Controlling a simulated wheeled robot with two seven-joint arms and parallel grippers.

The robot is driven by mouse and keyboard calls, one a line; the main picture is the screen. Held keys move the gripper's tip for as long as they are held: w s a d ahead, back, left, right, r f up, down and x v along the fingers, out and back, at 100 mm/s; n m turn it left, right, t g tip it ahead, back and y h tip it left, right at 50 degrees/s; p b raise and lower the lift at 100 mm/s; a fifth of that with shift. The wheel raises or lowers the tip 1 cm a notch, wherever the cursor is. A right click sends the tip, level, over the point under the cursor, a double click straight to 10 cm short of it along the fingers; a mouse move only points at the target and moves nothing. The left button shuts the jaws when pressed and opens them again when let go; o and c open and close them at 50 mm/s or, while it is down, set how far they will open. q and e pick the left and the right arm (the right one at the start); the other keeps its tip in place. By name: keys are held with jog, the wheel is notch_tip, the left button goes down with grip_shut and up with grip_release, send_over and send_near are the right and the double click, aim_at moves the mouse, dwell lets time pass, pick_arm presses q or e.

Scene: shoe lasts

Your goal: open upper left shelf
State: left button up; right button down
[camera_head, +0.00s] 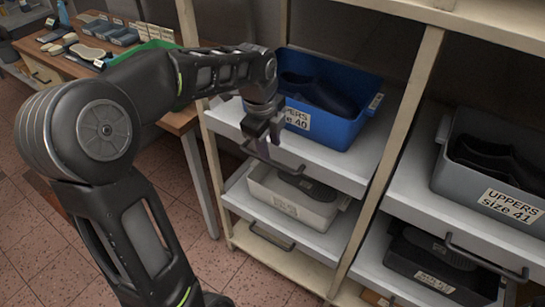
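The upper left shelf (330,163) is a white pull-out tray in a wooden rack. It bears a blue bin (345,130) labelled "UPPERS size 40" with dark shoe parts inside. A dark bar handle (288,166) shows on the shelf's front edge. My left gripper (264,150) points down at this front edge, beside the handle's left part, and covers some of it. Its fingers are small and dark here, so I cannot tell whether they are open, shut or touching the handle. My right gripper is not in view.
Below is a lower left shelf with a pale bin (290,203) and its own handle (272,238). On the right are a grey bin (490,178) labelled "UPPERS size 41" and a black bin (440,265). A wooden workbench (180,120) stands left of the rack.

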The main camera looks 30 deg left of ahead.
aim_at(272, 164)
pick_arm(q)
jog(key=f, duration=0.4)
jog(key=w+f, duration=0.1)
jog(key=f, duration=0.1)
jog(key=shift+f+p, duration=0.1)
jog(key=shift+p, duration=0.2)
grip_shut()
jog(key=shift+w, duration=0.1)
dwell(1.0)
